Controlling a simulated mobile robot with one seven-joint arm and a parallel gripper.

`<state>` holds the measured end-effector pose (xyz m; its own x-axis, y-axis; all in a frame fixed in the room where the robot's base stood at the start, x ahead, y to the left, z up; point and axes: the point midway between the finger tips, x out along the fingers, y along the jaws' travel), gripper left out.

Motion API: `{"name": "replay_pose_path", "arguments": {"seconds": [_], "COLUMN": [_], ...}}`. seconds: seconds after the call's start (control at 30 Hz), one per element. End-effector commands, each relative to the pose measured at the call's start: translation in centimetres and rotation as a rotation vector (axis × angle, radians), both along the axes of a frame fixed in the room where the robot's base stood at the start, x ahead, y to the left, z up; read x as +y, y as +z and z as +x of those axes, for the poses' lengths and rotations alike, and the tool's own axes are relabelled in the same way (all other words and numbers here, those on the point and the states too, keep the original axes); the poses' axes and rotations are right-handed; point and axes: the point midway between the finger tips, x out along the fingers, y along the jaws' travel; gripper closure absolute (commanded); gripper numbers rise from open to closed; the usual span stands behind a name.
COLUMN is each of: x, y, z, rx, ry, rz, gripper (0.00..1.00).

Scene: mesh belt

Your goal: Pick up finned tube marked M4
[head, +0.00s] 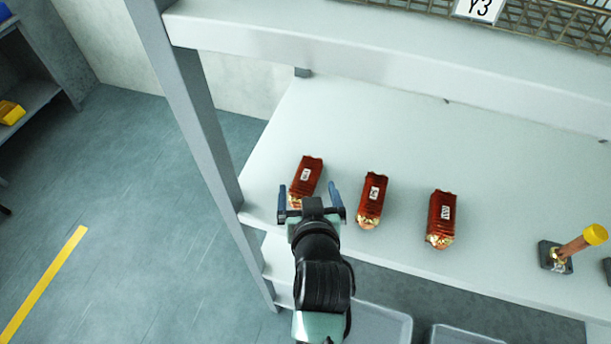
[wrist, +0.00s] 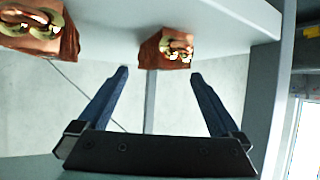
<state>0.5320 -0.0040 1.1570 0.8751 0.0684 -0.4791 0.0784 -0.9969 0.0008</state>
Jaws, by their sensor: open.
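Three reddish-brown finned tubes with shiny brass-coloured ends and white labels lie in a row on the pale shelf: a left one (head: 306,174), a middle one (head: 372,200) and a right one (head: 441,219). The labels are too small for me to read surely. My gripper (head: 309,190) is open and empty at the near end of the left tube. In the wrist view the blue fingers of my gripper (wrist: 160,76) point toward one tube (wrist: 166,49), which appears just beyond the tips. Another tube (wrist: 38,28) shows at the upper left.
A shelf upright (head: 207,120) stands left of the tubes, and an upper shelf (head: 330,45) with a wire basket (head: 560,22) marked Y3 overhangs behind. A yellow-capped part (head: 578,247) stands at the right. Grey bins (head: 383,322) sit below. The shelf behind the tubes is clear.

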Motion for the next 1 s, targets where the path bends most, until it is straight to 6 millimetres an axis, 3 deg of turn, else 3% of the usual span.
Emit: {"name": "replay_pose_path", "arguments": {"seconds": [0.23, 0.6, 1.0], "x": [0.4, 0.5, 0.4], "y": [-0.7, -1.3, -1.4], "z": [2.7, 3.3, 3.3], "rx": [0.001, 0.0, 0.002], "ry": [0.0, 0.0, 0.0], "rz": [0.0, 0.001, 0.0], "gripper": [0.0, 0.0, 0.7]}}
